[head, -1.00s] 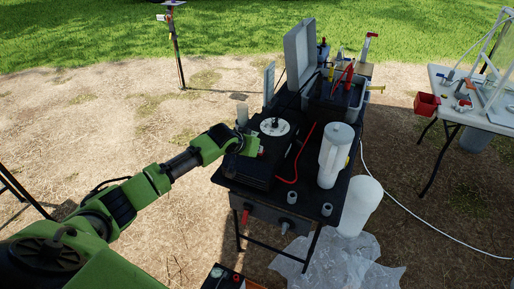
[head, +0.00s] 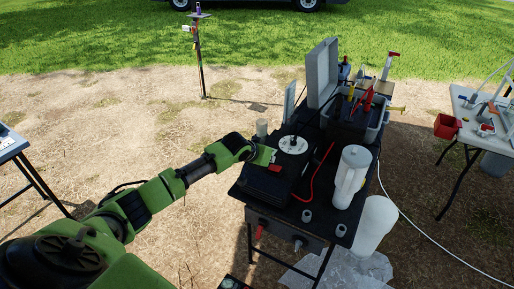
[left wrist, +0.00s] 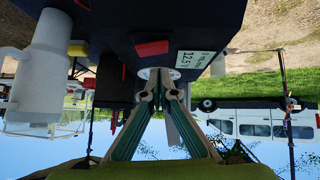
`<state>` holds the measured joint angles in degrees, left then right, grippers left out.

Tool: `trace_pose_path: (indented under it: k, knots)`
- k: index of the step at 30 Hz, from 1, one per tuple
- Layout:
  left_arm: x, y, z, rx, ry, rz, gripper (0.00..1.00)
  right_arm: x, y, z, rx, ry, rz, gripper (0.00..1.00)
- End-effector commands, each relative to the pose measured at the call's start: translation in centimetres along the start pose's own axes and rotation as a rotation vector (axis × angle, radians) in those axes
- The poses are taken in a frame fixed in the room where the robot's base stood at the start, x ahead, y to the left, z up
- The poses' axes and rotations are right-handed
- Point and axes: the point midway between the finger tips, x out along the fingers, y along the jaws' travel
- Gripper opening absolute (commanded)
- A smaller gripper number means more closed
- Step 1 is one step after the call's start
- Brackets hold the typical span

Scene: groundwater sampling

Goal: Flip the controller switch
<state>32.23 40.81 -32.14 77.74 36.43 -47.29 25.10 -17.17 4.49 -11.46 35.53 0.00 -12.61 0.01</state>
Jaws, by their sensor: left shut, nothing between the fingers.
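The controller (head: 266,180) is a dark box on the black table. It has a red switch (head: 275,168) and a pale display. In the left wrist view, which is upside down, the red switch (left wrist: 152,47) and the display (left wrist: 190,59) reading 12.5 V show on the dark face. My left gripper (head: 258,153) is at the controller's left end in the head view; its fingertips are hard to make out there. In the wrist view the left gripper (left wrist: 164,82) is shut and empty, its tips close to the switch but apart from it in the picture. My right gripper is out of view.
A white disc (head: 293,144) sits behind the controller. A red cable (head: 318,172), a white jug (head: 351,178) and an open grey case (head: 322,73) with tools crowd the table. A white cylinder (head: 374,228) stands on the ground. Another table (head: 490,130) is at the right.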

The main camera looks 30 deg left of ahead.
Motion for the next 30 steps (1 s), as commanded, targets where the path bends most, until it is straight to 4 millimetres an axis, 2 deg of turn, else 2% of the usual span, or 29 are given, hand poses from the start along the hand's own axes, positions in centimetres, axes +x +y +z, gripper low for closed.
trace_pose_path:
  k: [1,3,18,24,30]
  knots:
    - [-1.0,0.1,-1.1,0.0,0.001,0.001,0.0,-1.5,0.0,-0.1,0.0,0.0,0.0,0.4]
    - [-1.4,-0.1,-0.5,0.002,0.002,0.001,0.0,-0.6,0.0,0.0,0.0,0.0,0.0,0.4]
    - [-9.0,-0.6,-0.5,0.002,0.003,0.001,0.0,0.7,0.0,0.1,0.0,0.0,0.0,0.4]
    - [-10.3,-0.6,-0.6,0.001,0.003,0.001,0.0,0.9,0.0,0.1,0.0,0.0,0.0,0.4]
    - [-10.5,-0.6,-0.6,0.0,0.003,0.002,0.0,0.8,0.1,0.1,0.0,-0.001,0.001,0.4]
